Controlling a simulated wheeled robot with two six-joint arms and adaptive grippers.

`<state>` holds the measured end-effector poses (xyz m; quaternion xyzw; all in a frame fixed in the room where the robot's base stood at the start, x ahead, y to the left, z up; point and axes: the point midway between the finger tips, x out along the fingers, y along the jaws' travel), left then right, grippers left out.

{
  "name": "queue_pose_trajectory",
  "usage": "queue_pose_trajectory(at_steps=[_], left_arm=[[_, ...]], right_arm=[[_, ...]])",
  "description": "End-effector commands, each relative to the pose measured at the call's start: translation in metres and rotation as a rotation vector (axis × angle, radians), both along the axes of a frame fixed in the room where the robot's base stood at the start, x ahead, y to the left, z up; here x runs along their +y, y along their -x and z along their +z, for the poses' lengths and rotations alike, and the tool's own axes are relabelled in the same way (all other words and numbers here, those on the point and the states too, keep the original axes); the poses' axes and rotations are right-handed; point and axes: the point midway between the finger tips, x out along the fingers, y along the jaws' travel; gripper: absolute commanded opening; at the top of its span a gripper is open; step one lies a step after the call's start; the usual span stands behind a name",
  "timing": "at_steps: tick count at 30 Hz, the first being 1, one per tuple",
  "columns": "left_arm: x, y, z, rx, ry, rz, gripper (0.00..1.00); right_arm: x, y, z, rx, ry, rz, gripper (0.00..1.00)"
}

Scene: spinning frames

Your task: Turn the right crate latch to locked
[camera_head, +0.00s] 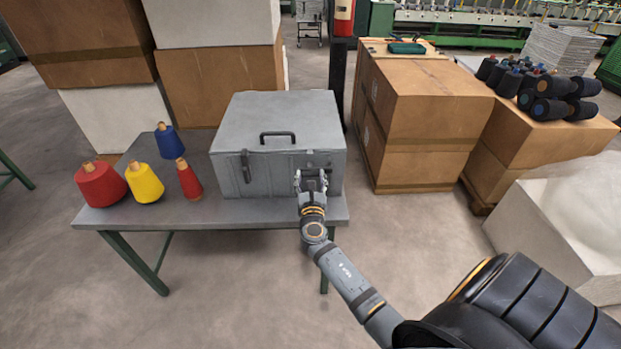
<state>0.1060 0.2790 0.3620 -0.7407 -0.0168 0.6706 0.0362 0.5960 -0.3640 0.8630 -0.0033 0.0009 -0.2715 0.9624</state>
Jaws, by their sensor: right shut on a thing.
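My right gripper (311,174) is at the right part of the crate's front, shut on the right latch. The gripper mostly hides that latch, so its exact angle is not clear. My left gripper is not in view.
The grey table (214,213) has green legs. Red, yellow and blue thread cones (145,183) stand left of the crate. Cardboard boxes (427,120) stand behind right, with dark spools (540,85) on a further box. The floor in front is clear.

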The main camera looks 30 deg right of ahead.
Motion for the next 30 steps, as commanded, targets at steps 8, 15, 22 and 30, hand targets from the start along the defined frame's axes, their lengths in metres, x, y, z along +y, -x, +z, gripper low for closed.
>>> queue_pose_trajectory(at_steps=[8,15,22,30], left_arm=[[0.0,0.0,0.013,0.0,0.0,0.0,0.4],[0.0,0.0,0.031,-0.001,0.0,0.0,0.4],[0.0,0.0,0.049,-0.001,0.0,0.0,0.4],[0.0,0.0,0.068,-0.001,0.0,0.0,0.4]], right_arm=[[0.0,0.0,0.003,0.055,0.087,0.0,0.0],[0.0,0.0,0.004,0.16,0.256,0.0,0.0],[0.0,0.0,0.004,0.274,0.443,0.001,0.0],[0.0,0.0,0.003,0.408,0.662,0.001,0.0]])
